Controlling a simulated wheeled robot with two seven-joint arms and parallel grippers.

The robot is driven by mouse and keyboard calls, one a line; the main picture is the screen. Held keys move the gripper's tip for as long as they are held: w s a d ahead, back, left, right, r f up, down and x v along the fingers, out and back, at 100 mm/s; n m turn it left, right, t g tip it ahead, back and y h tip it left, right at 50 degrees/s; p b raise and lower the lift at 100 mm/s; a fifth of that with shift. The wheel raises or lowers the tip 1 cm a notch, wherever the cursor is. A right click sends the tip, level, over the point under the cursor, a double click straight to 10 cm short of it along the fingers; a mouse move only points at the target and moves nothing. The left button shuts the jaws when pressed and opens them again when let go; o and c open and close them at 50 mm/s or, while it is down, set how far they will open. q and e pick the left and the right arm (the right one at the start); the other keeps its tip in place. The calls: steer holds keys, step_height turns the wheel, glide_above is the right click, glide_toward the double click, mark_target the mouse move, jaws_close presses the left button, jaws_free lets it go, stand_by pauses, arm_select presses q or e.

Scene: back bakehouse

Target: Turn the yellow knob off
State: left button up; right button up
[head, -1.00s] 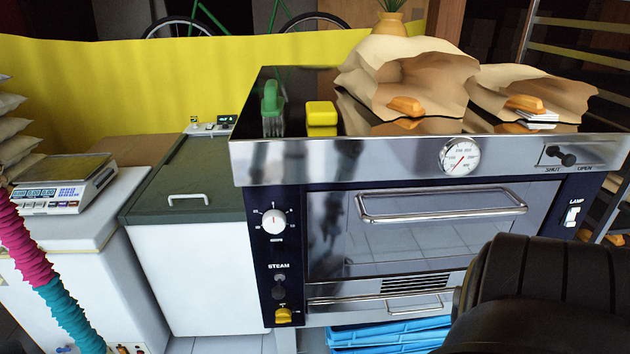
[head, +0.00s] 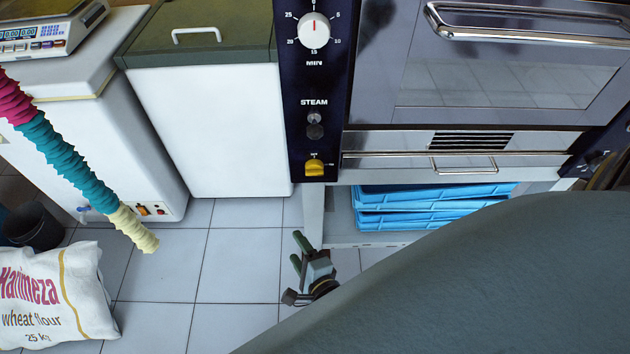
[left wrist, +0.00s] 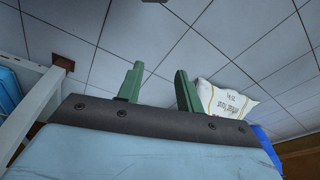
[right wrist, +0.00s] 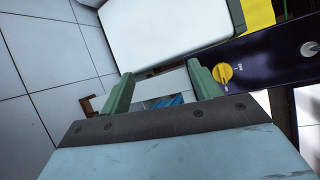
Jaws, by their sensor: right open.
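The yellow knob (head: 314,168) sits at the bottom of the oven's dark control panel (head: 316,75), below the STEAM switch (head: 315,124). Small marks stand above and right of it; its exact setting is unclear. My right gripper (head: 298,251) is below the knob in the head view, apart from it, its green fingers open and empty. In the right wrist view the knob (right wrist: 222,74) shows just beyond the right-hand finger. My left gripper (left wrist: 158,78) shows only in the left wrist view, fingers apart and empty, with floor tiles beyond.
Blue trays (head: 430,205) are stacked under the oven. A white cabinet (head: 215,125) stands left of the panel. A flour sack (head: 55,295) lies on the floor at left, near a dark bin (head: 35,227). Tiled floor (head: 240,260) between is clear.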

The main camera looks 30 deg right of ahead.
mark_target(314, 174)
steer(key=w+d+r+m+h+b, duration=0.1)
steer(key=d+r+m+h+b, duration=0.25)
steer(key=m, duration=0.65)
steer(key=w+d+r+m+h+b, duration=0.1)
steer(key=d+r+m+h+b, duration=0.3)
steer(key=m, duration=0.7)
steer(key=shift+n+h, duration=0.3)
steer(key=shift+h, duration=0.35)
steer(key=x, duration=0.3)
steer(key=b+x, duration=0.1)
steer(key=x, duration=0.3)
steer(key=a+f+x, duration=0.1)
steer(key=x, duration=0.3)
steer(key=shift+w+b, duration=0.35)
steer(key=shift+w, duration=0.15)
steer(key=shift+w+d, duration=0.2)
steer(key=shift+w, duration=0.25)
arm_select(q)
steer(key=w+d+r+t, duration=0.1)
steer(key=w+r, duration=0.3)
steer(key=r, duration=0.2)
steer(key=shift+r, duration=0.4)
arm_select(e)
steer(key=shift+w, duration=0.1)
steer(key=shift+c, duration=0.4)
